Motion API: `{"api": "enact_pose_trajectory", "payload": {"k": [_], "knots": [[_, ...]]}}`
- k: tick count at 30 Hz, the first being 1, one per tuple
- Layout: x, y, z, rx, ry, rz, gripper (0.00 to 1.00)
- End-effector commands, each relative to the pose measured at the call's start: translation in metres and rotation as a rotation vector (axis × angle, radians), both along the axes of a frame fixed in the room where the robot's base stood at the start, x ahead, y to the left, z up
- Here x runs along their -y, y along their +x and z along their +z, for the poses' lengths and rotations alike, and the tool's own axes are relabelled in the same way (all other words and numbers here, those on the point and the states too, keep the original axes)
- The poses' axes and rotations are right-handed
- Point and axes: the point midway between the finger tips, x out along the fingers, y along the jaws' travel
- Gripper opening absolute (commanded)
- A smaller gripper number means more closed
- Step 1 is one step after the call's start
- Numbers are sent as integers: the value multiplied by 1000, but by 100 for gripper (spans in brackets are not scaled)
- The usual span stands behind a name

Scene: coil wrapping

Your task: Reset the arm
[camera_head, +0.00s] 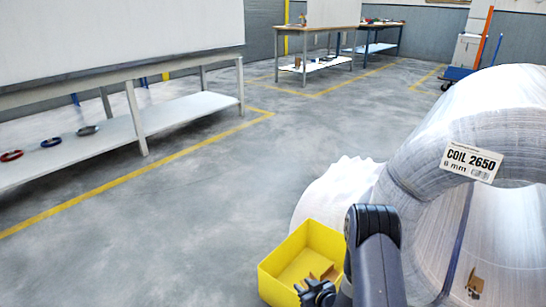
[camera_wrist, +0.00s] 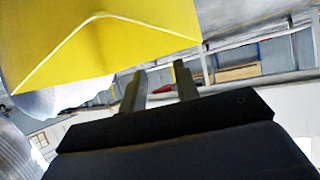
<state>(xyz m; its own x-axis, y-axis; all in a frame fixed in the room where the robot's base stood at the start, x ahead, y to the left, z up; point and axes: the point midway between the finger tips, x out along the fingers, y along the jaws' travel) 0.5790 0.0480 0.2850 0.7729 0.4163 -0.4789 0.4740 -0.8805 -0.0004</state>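My gripper (camera_wrist: 161,80) shows in the wrist view as two dark fingers standing apart with a gap between them; nothing is held. The yellow bin (camera_head: 283,288) stands in front of the wrapped coil in the head view, open at the top, with brown pieces inside. Its yellow wall (camera_wrist: 95,45) fills the upper left of the wrist view, close to the fingers; I cannot tell whether they touch.
A large wrapped coil (camera_head: 430,150) labelled "COIL 2650 6 mm" takes up the right side. A long bench (camera_head: 140,122) with several small rings on its lower shelf stands at left. Further benches and a blue cart (camera_head: 458,73) are at the back. The central floor is clear.

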Motion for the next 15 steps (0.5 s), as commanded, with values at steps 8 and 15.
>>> {"api": "enact_pose_trajectory", "payload": {"k": [8,15], "knots": [[6,3,34,3,-1,-56,30],[12,2,68,2,0,-120,30]]}}
